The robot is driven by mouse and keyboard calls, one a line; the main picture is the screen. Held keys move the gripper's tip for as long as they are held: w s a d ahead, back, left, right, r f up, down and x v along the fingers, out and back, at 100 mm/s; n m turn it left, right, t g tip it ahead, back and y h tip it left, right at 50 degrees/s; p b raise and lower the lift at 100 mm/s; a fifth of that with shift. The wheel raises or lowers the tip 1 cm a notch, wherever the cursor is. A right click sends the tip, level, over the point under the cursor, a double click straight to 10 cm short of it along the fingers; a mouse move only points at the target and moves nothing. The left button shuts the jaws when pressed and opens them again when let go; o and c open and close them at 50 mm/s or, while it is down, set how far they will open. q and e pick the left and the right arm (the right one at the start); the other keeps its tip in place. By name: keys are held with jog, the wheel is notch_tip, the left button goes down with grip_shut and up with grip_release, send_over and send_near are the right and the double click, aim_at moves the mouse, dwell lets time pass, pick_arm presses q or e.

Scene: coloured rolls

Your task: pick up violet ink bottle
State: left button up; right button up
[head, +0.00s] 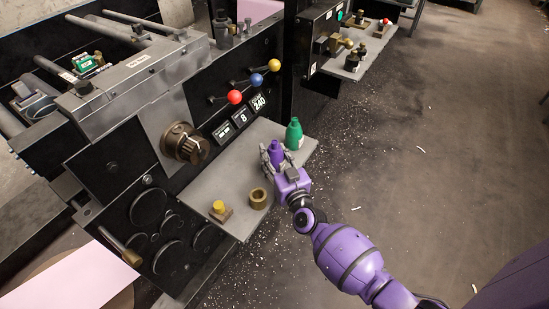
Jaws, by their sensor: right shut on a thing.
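The violet ink bottle (276,151) stands upright at the grey shelf (232,160) on the machine's front, with its narrow top showing above my fingers. My right gripper (275,162) comes in from the lower right and is shut around the bottle's body. Its fingers and purple palm hide the lower part of the bottle, so I cannot tell whether its base touches the shelf. My left gripper is not in view.
A green bottle (294,134) stands close behind the violet one. A brass ring (258,198) and a yellow-topped brass piece (220,210) sit at the shelf's near end. Levers with red (234,97), blue and yellow knobs stick out above the shelf. The floor at right is open.

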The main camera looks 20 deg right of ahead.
jog(key=shift+r, duration=0.2)
jog(key=shift+r+p, duration=0.45)
jog(key=shift+r, duration=0.25)
jog(key=s+r+p, duration=0.5)
jog(key=s+r, duration=0.6)
jog(key=s, duration=0.3)
jog(key=shift+d, duration=0.2)
jog(key=shift+r, duration=0.1)
dwell(0.3)
dwell(0.5)
